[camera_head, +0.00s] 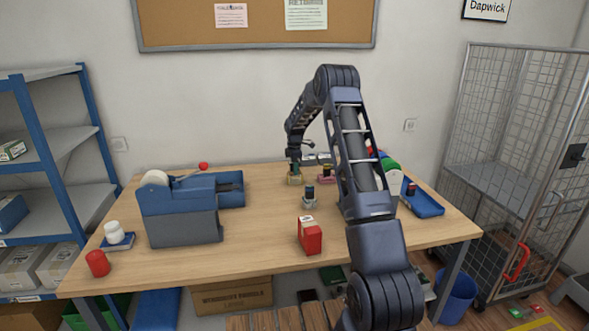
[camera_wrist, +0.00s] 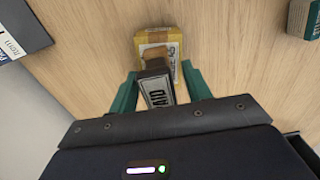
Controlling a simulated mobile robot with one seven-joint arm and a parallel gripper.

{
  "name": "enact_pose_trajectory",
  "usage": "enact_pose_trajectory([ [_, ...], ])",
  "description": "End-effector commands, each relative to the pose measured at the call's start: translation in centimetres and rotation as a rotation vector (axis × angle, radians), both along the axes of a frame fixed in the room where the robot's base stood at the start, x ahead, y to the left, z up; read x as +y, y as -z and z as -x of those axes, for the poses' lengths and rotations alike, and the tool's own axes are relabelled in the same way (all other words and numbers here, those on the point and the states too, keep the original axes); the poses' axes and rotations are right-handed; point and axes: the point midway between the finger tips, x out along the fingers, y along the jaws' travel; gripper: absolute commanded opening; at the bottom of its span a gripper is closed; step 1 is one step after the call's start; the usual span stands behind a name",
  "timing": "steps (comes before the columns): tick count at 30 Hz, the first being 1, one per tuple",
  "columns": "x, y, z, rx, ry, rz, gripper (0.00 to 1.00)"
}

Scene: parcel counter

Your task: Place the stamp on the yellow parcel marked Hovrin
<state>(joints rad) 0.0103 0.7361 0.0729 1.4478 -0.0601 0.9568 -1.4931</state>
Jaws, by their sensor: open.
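In the wrist view, a dark stamp (camera_wrist: 157,86) with a tan part and a pale label ending in "AID" is between the teal fingers of my gripper (camera_wrist: 158,72). The fingers are open, one on each side of it. A yellow parcel (camera_wrist: 155,38) with a white label lies directly beneath or just beyond the stamp; its lettering is too small to read. In the head view, my gripper (camera_head: 294,166) is low over the yellow parcel (camera_head: 295,180) at the back middle of the table, and the stamp there is hard to make out.
A small dark-topped item (camera_head: 309,197) and a pink item (camera_head: 327,177) stand close by on the right. A red box (camera_head: 310,236) is nearer the front. A blue machine (camera_head: 180,215) fills the left; a blue tray (camera_head: 424,204) is at right. The centre-left tabletop is clear.

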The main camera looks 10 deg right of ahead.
Motion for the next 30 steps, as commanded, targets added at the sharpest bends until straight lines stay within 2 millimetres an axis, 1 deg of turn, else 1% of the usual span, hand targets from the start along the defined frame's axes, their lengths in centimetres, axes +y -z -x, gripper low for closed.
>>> enact_pose_trajectory([
  [5,0.0,-1.8,-0.1,-0.002,0.000,0.000,0.49],
  [12,0.0,-6.5,0.0,-0.003,0.000,-0.001,0.49],
  [18,0.0,-9.8,0.0,-0.003,0.001,-0.001,0.49],
  [21,0.0,-11.0,0.0,-0.002,0.000,-0.001,0.49],
  [26,0.0,-12.1,0.1,-0.001,0.001,0.000,0.49],
  [29,0.0,-13.1,0.7,-0.006,0.018,0.001,0.49],
  [30,0.0,-13.8,1.1,-0.012,0.031,0.002,0.49],
])
